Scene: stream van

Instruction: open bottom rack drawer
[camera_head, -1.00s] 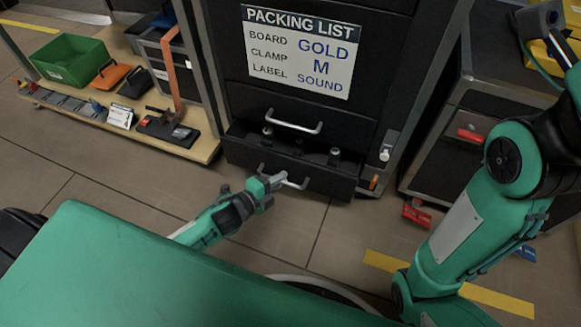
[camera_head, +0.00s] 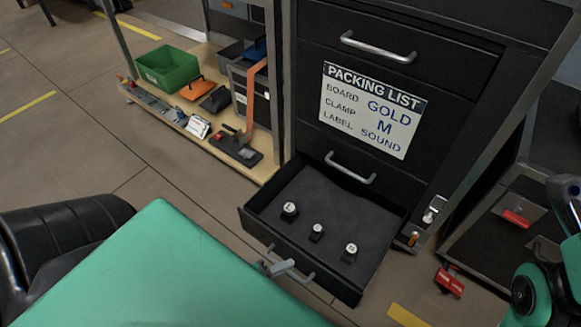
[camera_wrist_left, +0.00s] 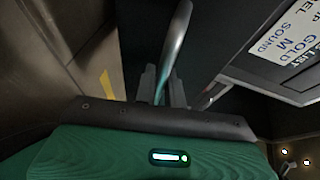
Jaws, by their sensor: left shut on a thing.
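The bottom rack drawer (camera_head: 335,208) is pulled well out of the black rack in the head view. Its tray is tilted in the picture, and three small dark pieces with pale tops (camera_head: 317,231) stand inside. My left gripper (camera_head: 280,268) is at the bar handle (camera_head: 308,277) on the drawer's front, mostly hidden behind my green body. In the left wrist view, the gripper fingers (camera_wrist_left: 160,85) are shut around the metal handle (camera_wrist_left: 178,42). My right gripper is not seen.
The drawer above, with its handle (camera_head: 350,168), is shut, and a packing list sign (camera_head: 370,110) is above it. A low wooden shelf (camera_head: 268,170) with a green bin (camera_head: 168,67) stands left. A red item (camera_head: 449,282) lies on the floor at right.

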